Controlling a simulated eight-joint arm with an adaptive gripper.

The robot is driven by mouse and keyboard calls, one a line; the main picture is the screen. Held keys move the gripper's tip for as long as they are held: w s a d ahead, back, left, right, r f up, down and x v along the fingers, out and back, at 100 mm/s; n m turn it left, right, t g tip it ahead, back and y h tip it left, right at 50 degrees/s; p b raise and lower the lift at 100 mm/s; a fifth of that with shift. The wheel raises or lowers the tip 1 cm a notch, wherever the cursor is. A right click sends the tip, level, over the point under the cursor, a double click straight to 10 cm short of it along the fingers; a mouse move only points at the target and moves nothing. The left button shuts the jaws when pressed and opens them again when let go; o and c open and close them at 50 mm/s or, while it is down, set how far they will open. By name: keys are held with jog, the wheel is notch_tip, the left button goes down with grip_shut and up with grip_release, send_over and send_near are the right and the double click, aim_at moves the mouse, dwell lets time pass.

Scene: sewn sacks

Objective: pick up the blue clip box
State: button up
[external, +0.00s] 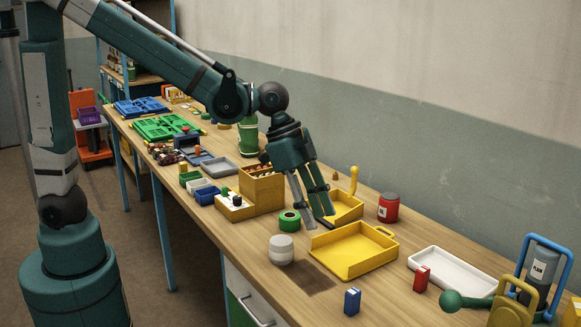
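A small blue box (352,301) with a pale marking stands upright near the table's front edge, in front of the yellow tray; it looks like the blue clip box. My gripper (322,221) points down above the back left corner of the yellow tray (347,271), up and to the left of the blue box in the picture and well apart from it. Its fingers look parted, with nothing seen between them. The fingertips are dark and partly merge with the tray edges behind.
A green tape roll (289,221) and a white round jar (281,250) stand left of the yellow tray. A red box (421,279), a white tray (455,271) and a green-knobbed tool (452,301) lie to the right. A red jar (389,207) stands behind.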

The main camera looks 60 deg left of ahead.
aim_at(353, 290)
jog(key=s+d+f+m+g+p, duration=0.1)
jog(key=d+f+m, duration=0.1)
jog(key=d, duration=0.5)
jog(key=s+d+f+m+g, duration=0.1)
jog(key=d+f+m, duration=0.1)
jog(key=d, duration=0.6)
jog(key=shift+s+f+p, duration=0.15)
jog(key=shift+f+p, duration=0.2)
jog(key=shift+f, duration=0.3)
jog(key=shift+d, duration=0.1)
jog(key=shift+x, duration=1.3)
jog(key=shift+f, duration=0.1)
jog(key=shift+w+b+x, duration=0.2)
jog(key=shift+b+x, duration=0.55)
jog(key=shift+x, duration=1.75)
jog(key=c, duration=1)
